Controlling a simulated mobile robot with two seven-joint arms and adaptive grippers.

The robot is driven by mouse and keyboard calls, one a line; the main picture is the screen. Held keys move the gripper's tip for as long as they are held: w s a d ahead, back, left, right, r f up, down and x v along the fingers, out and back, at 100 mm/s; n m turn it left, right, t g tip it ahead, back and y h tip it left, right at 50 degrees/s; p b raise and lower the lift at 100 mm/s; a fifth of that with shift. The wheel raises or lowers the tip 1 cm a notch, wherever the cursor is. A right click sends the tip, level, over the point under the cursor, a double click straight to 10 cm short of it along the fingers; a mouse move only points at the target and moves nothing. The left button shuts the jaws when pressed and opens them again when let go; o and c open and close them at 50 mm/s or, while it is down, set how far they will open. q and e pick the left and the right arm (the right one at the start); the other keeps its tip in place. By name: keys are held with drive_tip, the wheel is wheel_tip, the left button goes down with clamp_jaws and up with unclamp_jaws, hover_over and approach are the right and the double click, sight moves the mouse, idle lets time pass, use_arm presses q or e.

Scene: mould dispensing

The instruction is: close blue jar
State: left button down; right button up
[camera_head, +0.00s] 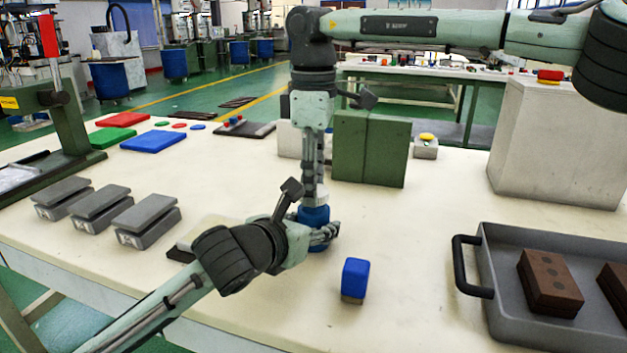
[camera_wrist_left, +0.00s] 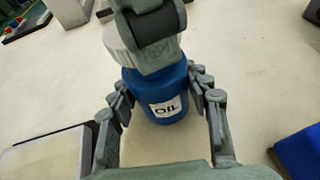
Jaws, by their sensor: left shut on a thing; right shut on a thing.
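The blue jar (camera_head: 313,216) stands upright on the pale table in the middle of the head view. Its white "OIL" label faces the left wrist camera on the jar body (camera_wrist_left: 158,98). My left gripper (camera_head: 318,236) is shut around the jar body from the side, one finger on each flank in the left wrist view (camera_wrist_left: 162,86). My right gripper (camera_head: 314,197) points down from above and is shut on the white lid (camera_wrist_left: 117,42) at the jar's top. The right gripper hides much of the lid, so I cannot tell how it is seated.
A blue-topped block (camera_head: 355,279) stands right of the jar. A grey tray (camera_head: 492,262) with brown blocks is at the right. A green box (camera_head: 371,148) stands behind the jar. The front table strip is mostly clear.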

drive_tip(key=m, duration=0.3)
drive_tip(key=o, duration=0.7)
drive_tip(key=shift+c, duration=0.2)
drive_tip(key=shift+r, duration=0.1)
drive_tip(key=shift+r, duration=2.2)
drive_tip(key=shift+c, duration=0.4)
